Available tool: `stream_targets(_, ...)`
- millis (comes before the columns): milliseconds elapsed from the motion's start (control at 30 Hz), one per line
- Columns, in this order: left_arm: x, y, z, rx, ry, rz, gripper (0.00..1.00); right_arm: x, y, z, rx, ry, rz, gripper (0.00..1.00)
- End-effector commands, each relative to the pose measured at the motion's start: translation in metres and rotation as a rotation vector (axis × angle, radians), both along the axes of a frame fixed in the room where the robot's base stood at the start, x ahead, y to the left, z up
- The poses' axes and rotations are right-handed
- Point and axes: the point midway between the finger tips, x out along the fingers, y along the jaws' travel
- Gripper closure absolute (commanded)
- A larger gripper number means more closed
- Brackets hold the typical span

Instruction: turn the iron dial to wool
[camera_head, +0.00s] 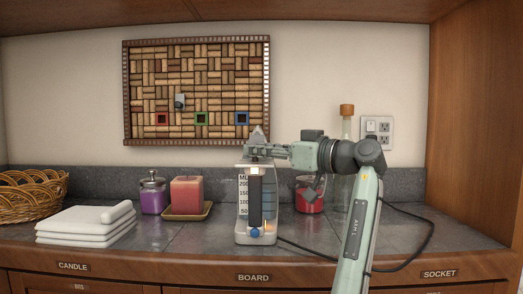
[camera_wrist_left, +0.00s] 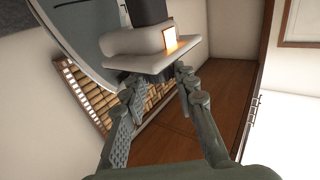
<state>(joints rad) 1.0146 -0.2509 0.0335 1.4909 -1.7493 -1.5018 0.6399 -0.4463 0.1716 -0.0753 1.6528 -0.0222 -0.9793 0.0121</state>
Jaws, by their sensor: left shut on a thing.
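The iron (camera_head: 242,222) stands upright on the counter, white with a dark handle, a lit orange panel, "ML" marks and a blue round knob (camera_head: 255,232) low on its front. I cannot read any fabric setting, and cannot tell whether this knob is the dial. My left gripper (camera_head: 262,150) is at the iron's top end, just below its grey tip. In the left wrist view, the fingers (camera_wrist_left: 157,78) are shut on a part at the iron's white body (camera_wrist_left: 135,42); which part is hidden. My right gripper is not in view.
A purple jar (camera_head: 152,196), a red candle (camera_head: 187,192) on a tray, folded towels (camera_head: 85,222) and a basket (camera_head: 30,195) stand left. A red jar (camera_head: 309,196) and a bottle (camera_head: 346,125) stand behind my arm. A black cord crosses the right counter.

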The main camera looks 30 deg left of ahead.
Motion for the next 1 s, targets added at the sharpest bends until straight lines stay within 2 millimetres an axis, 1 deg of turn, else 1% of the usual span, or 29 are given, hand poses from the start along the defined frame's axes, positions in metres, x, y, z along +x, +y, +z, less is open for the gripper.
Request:
stream_targets(33, 0.0002, 0.0009, -0.0013, -0.003, 0.001, 0.000, 0.71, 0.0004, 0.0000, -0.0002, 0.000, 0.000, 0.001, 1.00)
stream_targets(200, 0.0003, 0.0007, -0.0011, -0.002, 0.001, 0.000, 0.51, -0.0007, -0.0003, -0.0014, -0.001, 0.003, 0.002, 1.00)
stream_targets(1000, -0.0003, 0.0008, -0.0006, -0.001, 0.001, -0.001, 0.51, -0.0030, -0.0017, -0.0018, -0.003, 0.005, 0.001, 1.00)
